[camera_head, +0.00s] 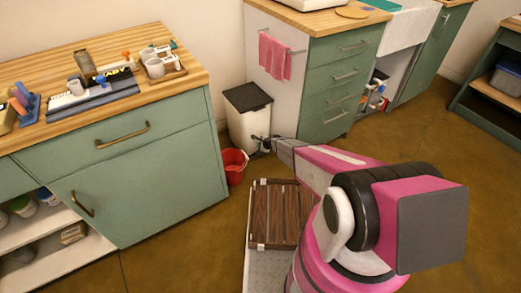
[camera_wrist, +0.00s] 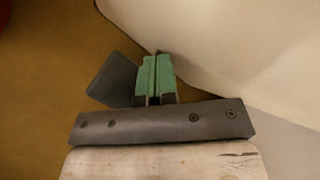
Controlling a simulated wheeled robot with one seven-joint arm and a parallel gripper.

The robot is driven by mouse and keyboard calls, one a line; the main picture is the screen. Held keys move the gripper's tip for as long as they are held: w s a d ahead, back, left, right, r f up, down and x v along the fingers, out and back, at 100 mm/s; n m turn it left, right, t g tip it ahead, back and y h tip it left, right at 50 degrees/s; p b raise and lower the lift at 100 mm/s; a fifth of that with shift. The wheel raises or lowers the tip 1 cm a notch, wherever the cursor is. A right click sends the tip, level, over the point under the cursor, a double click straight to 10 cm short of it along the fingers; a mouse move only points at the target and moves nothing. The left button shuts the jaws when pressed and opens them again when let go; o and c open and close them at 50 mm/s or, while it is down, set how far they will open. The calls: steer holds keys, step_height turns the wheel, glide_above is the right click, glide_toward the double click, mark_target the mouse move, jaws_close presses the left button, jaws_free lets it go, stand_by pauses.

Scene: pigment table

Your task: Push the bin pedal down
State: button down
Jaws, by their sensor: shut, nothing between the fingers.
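The bin (camera_head: 249,125) is off-white with a black lid and stands against the wall, left of the drawer cabinet. Its pale wall (camera_wrist: 230,45) fills the upper right of the wrist view. The pedal, a dark flat plate (camera_wrist: 112,80), shows left of my fingers, partly hidden by them. My gripper (camera_wrist: 155,62) is shut and empty, with green finger pads together, over or beside the pedal. In the head view my gripper (camera_head: 259,144) is low at the bin's front. I cannot tell whether it touches the pedal. The lid looks closed.
A red bucket (camera_head: 235,166) stands on the floor just left of my gripper. The drawer cabinet (camera_head: 335,85) is right of the bin, with a pink towel (camera_head: 275,57) on its side. The green workbench (camera_head: 140,170) is at left. Brown floor is open at right.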

steer(key=shift+s+f, duration=0.15)
steer(key=shift+f, duration=1.65)
stand_by(1.6)
steer(key=shift+d+r, duration=0.1)
steer(key=shift+r, duration=2.35)
steer(key=shift+r, duration=0.1)
steer(key=shift+w+r, duration=0.2)
steer(key=shift+r, duration=2.15)
